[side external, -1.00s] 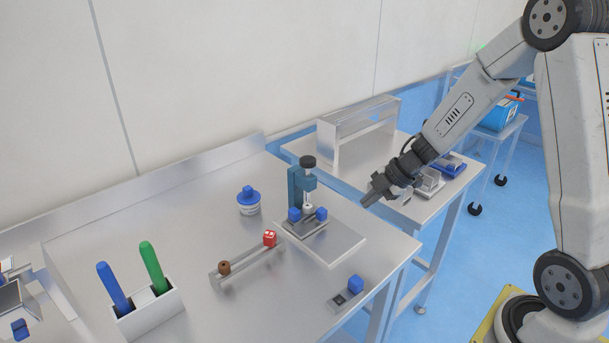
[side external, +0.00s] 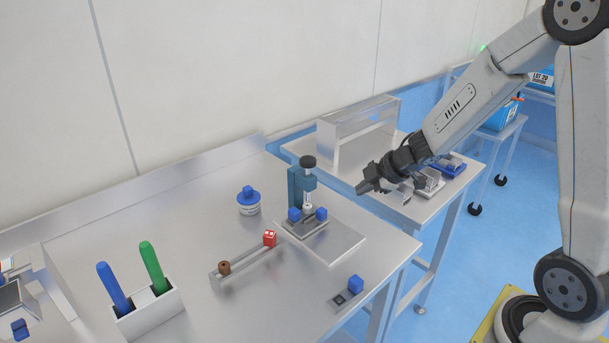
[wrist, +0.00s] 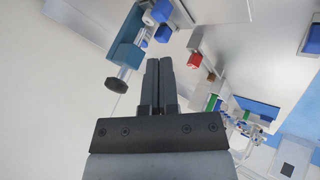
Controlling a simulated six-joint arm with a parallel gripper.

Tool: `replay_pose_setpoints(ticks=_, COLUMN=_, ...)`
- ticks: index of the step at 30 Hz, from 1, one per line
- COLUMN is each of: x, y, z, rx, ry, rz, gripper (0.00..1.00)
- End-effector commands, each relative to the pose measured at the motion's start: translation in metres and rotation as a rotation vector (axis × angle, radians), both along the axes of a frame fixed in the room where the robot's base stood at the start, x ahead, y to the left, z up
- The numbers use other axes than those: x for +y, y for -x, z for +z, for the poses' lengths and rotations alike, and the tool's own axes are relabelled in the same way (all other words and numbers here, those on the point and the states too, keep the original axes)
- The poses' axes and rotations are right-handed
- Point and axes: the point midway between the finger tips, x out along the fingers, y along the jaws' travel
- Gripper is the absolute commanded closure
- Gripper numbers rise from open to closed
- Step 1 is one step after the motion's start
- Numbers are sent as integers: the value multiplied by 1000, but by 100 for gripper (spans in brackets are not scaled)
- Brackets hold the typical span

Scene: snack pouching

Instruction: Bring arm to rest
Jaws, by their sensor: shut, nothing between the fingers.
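My gripper (side external: 364,187) is shut and empty. The press (wrist: 127,50) stands to the left of the fingers there. Two blue blocks (side external: 321,213) sit at the foot of the press.
A rail with a red block (side external: 269,238) and a brown piece (side external: 224,267) lies on the table. A blue-lidded jar (side external: 248,202), a holder (side external: 150,312) with blue and green sticks, and a blue block (side external: 355,284) stand around it. A second table (side external: 350,178) lies behind.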

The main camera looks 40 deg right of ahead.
Motion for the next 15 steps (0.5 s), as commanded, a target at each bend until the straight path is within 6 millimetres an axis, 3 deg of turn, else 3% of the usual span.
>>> replay_pose_setpoints(ticks=8, x=6, y=8, z=7, rx=22, ry=-30, rz=-269, gripper=100)
replay_pose_setpoints(ticks=15, x=15, y=29, z=6, rx=90, ry=-78, rz=-493, gripper=100)
